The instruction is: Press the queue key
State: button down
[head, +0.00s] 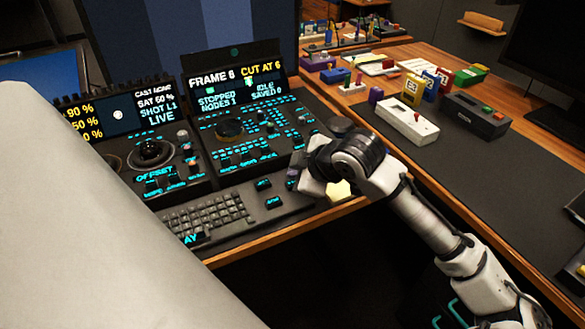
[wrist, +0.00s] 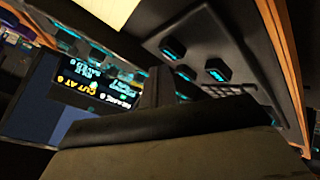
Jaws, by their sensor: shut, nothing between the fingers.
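A control panel (head: 245,158) with cyan-lit keys stands under a screen. In front of it, on a grey keyboard deck, are separate dark keys with cyan labels: an upper key (head: 263,184) and a lower key (head: 273,202). I cannot read which one is the queue key. My gripper (head: 296,178) is at the deck's right end, right of these keys, partly hidden by my wrist. In the wrist view my gripper (wrist: 160,82) is shut and empty, with dark keys (wrist: 187,72) beyond it. I cannot tell whether it touches anything.
The screen (head: 238,80) reads "FRAME 6" and "CUT AT 6". A joystick panel (head: 155,160) is at the left, and a keyboard (head: 205,220) lies in front. A white box (head: 407,122) and several coloured items stand on the right desk. A pale surface blocks the lower left.

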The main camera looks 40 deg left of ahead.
jog(key=shift+f, duration=0.15)
dwell(0.6)
jog(key=shift+f+b, duration=0.3)
jog(key=shift+f+b, duration=0.45)
jog(key=shift+f, duration=0.05)
dwell(0.7)
jog(key=shift+r, duration=0.1)
jog(key=shift+r+p, duration=0.8)
notch_tip(320, 180, up, 5)
jog(key=p, duration=0.4)
dwell(0.9)
